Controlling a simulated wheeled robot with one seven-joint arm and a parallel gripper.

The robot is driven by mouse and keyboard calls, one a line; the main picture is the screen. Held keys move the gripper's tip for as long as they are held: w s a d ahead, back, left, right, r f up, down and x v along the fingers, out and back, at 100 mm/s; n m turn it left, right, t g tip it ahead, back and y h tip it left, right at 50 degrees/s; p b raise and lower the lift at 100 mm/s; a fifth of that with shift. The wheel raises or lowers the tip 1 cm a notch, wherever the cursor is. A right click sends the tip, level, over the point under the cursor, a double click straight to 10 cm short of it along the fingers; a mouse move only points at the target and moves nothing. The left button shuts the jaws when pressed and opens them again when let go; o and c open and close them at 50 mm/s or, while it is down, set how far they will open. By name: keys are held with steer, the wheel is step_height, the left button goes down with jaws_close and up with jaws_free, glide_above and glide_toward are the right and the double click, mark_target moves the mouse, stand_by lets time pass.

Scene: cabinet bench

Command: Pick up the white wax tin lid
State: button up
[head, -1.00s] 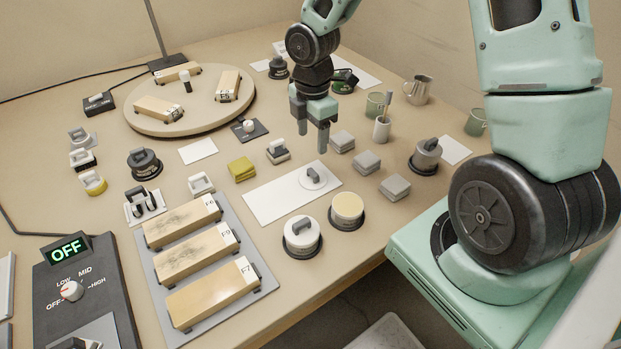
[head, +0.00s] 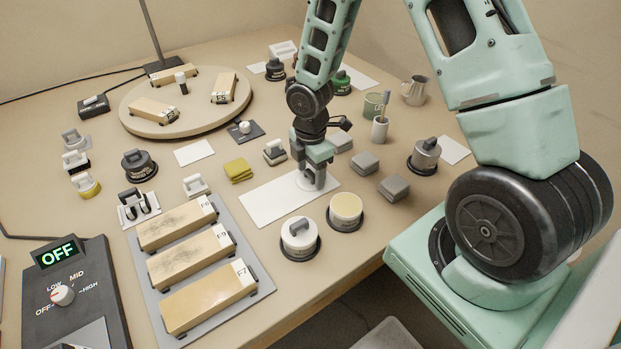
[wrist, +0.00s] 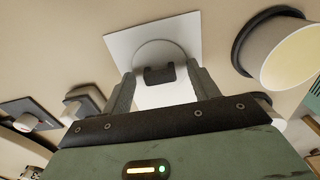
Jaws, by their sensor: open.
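The white wax tin lid (wrist: 160,50) is a flat round disc with a dark grey handle (wrist: 158,75). It lies on a white mat (head: 268,208); in the head view my gripper hides most of the lid (head: 301,183). My gripper (head: 313,181) is open and low over the lid. In the wrist view the fingers of my gripper (wrist: 161,78) stand either side of the handle, with visible gaps. I cannot tell exactly how high the fingertips are above the disc.
An open tin of cream wax (head: 345,206) and a lidded white tin (head: 299,238) stand in front of the mat. Grey blocks (head: 364,163) lie to the right. The mat's left part is bare.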

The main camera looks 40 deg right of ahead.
steer(key=c, duration=1.1)
steer(key=shift+o, duration=0.2)
steer(key=shift+r, duration=0.15)
